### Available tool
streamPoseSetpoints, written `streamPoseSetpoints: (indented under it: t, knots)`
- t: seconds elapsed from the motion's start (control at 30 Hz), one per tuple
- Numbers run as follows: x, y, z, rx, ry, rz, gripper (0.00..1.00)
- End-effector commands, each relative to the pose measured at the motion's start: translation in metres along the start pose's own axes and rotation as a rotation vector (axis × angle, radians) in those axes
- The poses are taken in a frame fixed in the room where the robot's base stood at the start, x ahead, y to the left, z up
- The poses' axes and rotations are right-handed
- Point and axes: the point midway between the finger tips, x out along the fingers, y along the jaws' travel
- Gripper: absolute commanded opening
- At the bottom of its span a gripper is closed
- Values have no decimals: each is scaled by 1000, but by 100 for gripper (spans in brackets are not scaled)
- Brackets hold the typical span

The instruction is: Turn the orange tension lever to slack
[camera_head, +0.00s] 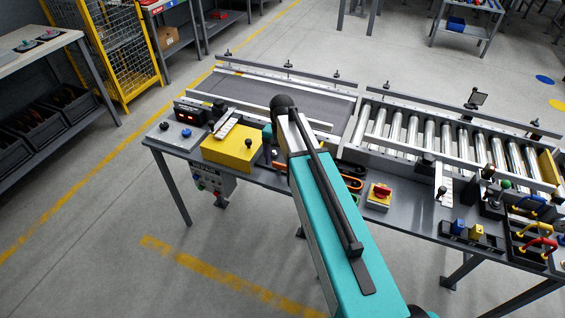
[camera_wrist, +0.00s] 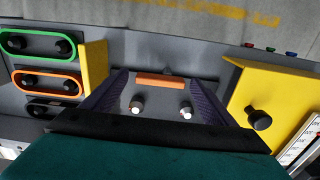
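An orange bar (camera_wrist: 160,80), which looks like the tension lever, lies across the gap between my fingertips in the wrist view. Its pivot and any slack marking cannot be made out. My gripper (camera_wrist: 157,86) is open, with one dark finger on each side of the bar and a clear gap at each end. I cannot tell how far above or below the fingertips the bar lies. Two light-tipped round knobs (camera_wrist: 161,111) sit nearer the palm in this view. In the head view my teal arm hides the lever and the gripper.
A yellow box (camera_head: 231,150) with a black knob stands beside the gripper, also in the wrist view (camera_wrist: 268,98). Across from it are a yellow plate (camera_wrist: 95,68), an orange-rimmed slot (camera_wrist: 47,83) and a green-rimmed slot (camera_wrist: 38,45). Rollers (camera_head: 450,140) run right.

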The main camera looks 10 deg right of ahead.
Motion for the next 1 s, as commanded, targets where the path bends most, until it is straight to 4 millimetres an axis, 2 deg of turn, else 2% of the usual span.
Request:
streamPoseSetpoints:
  t: [0.27, 0.47, 1.0]
  knots:
    - [-2, 0, 0, -1, 1, -1, 80]
    - [-12, 0, -1, -1, 2, -2, 80]
    - [-70, 0, -1, 0, 2, -2, 80]
